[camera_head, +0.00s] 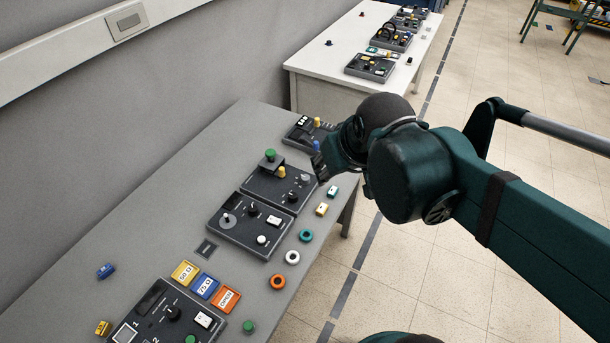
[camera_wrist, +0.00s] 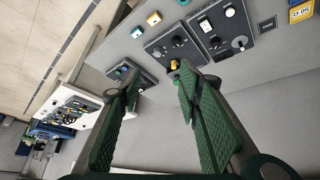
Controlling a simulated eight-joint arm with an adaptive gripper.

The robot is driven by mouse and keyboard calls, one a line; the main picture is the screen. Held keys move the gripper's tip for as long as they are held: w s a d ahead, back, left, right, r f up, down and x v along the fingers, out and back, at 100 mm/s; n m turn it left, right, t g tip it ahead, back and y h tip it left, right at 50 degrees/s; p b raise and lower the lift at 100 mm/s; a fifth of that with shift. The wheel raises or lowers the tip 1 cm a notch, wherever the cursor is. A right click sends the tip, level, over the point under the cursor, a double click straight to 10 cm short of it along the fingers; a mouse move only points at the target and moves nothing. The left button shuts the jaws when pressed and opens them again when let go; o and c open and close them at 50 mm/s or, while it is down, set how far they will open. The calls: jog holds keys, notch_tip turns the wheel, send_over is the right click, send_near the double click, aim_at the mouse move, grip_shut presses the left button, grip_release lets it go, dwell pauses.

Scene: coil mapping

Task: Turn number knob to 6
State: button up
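My gripper (camera_wrist: 155,78) is open and empty, its two green fingers spread apart above the table in the wrist view. In the head view its end (camera_head: 320,166) is beside the far control panels. No knob with a readable 6 shows, so I cannot tell which is the number knob. Black knobs stand on the middle panel (camera_head: 293,195), on the panel in front of it (camera_head: 253,209) and on the nearest panel (camera_head: 174,313), which is marked 1 and 2. The far panel (camera_head: 303,130) is partly hidden by my gripper; it also shows in the wrist view (camera_wrist: 143,78).
The grey table (camera_head: 100,228) runs along the wall. Blue, yellow and orange labelled blocks (camera_head: 226,299) and coloured rings (camera_head: 278,282) lie loose on it. A white table (camera_head: 310,66) with more panels stands behind. Floor is open to the right.

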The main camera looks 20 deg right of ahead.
jog(key=w+f+n+g, duration=0.2)
jog(key=w, duration=0.6)
jog(key=n+g+p, duration=0.2)
jog(key=n+g, duration=0.2)
jog(key=n, duration=0.1)
send_near(305, 177)
jog(key=shift+f, duration=0.1)
jog(key=shift+w+f, duration=0.15)
jog(key=shift+f, duration=0.3)
jog(key=shift+f, duration=0.1)
jog(key=shift+f+b, duration=0.45)
jog(key=shift+f, duration=3.35)
jog(key=c, duration=0.9)
